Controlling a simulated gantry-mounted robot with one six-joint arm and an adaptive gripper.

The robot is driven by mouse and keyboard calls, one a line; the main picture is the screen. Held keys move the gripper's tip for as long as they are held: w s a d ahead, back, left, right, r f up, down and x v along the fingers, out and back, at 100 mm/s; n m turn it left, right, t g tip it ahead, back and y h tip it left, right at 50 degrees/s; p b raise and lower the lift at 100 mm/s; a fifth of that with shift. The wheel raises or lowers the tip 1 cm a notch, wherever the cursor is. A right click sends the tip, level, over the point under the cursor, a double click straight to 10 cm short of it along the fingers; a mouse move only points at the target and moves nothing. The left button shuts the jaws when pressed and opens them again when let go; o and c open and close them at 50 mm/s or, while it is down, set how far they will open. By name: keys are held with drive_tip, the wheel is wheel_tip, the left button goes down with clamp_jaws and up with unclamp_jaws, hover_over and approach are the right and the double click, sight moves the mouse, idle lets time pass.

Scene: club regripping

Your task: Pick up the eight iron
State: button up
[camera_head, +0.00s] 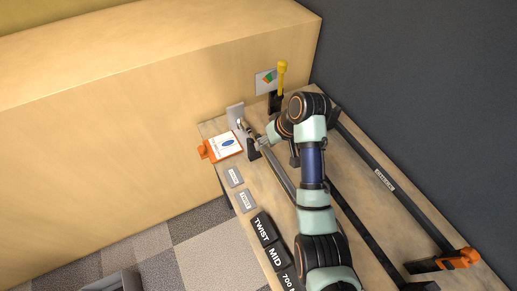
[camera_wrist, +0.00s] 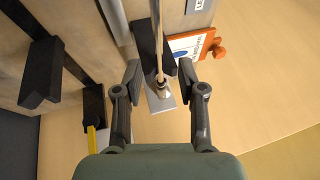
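An iron club with a slim metal shaft (camera_head: 284,182) lies along the bench, resting on a dark support block (camera_head: 252,148). In the wrist view its shaft (camera_wrist: 158,45) runs down from the top to a metallic neck (camera_wrist: 161,86) over a grey plate-like piece (camera_wrist: 161,103). I cannot tell if that piece is the club head. No number is readable on the club. My gripper (camera_wrist: 160,75) is open, with one finger on each side of the shaft and clear gaps to both. In the head view my arm hides the fingers and part of the shaft.
An orange clipboard (camera_head: 222,147) and small grey labelled plates (camera_head: 234,177) lie left of the shaft. Dark blocks marked TWIST (camera_head: 263,227) and MID sit nearer. A yellow-topped tool (camera_head: 282,78) stands at the back. A long black bar (camera_head: 390,185) and an orange clamp (camera_head: 459,259) are right.

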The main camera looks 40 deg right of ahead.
drive_tip(key=b+x, duration=0.1)
drive_tip(key=x, duration=0.5)
clamp_jaws()
drive_tip(key=shift+d+r, duration=0.1)
